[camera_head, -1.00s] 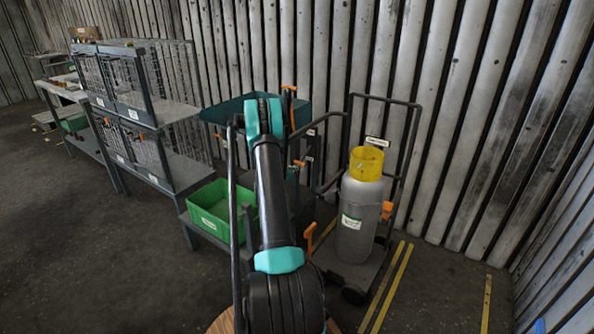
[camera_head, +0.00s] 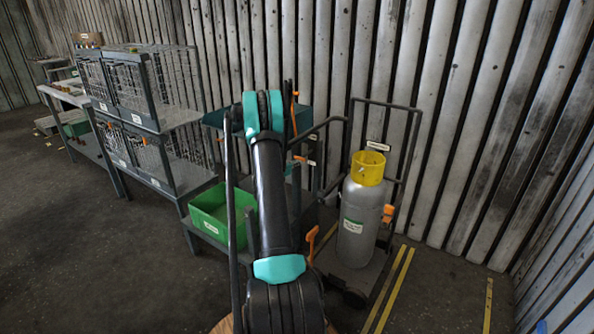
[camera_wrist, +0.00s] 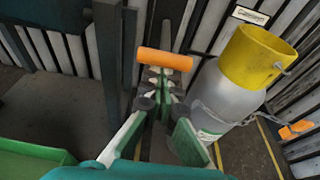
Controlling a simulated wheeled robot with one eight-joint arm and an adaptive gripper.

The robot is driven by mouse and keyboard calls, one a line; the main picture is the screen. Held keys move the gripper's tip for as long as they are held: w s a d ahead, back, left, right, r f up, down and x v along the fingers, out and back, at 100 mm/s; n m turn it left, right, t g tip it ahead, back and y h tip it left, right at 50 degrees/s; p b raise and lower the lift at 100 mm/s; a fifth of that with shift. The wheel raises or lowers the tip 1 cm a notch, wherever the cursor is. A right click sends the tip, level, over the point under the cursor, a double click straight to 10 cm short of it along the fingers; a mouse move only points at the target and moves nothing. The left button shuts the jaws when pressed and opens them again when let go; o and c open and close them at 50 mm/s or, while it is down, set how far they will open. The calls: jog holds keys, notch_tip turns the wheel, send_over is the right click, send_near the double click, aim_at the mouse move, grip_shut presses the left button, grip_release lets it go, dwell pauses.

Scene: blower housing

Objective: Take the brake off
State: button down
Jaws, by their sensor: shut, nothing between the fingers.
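An orange T-shaped handle (camera_wrist: 165,60) stands just beyond my gripper (camera_wrist: 160,98) in the wrist view. My gripper is shut and empty, its tips close to the dark post below the handle; whether they touch it I cannot tell. In the head view an orange lever (camera_head: 311,240) stands at the left of the cart (camera_head: 352,278) that carries a grey gas cylinder (camera_head: 360,220) with a yellow collar. It looks like the same handle, but I cannot be sure. My arm hides my gripper in the head view.
A green bin (camera_head: 212,217) sits on a low stand left of my arm. A teal tray (camera_head: 222,117) is behind the arm. Wire cages (camera_head: 150,100) stand further left. Another orange part (camera_head: 388,213) is right of the cylinder. Corrugated walls close the back and right.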

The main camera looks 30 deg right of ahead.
notch_tip(320, 180, up, 3)
jog(key=shift+f, duration=0.1)
jog(key=shift+w+d+r, duration=0.1)
jog(key=shift+d+r, duration=0.1)
jog(key=shift+r, duration=0.9)
jog(key=v, duration=1.2)
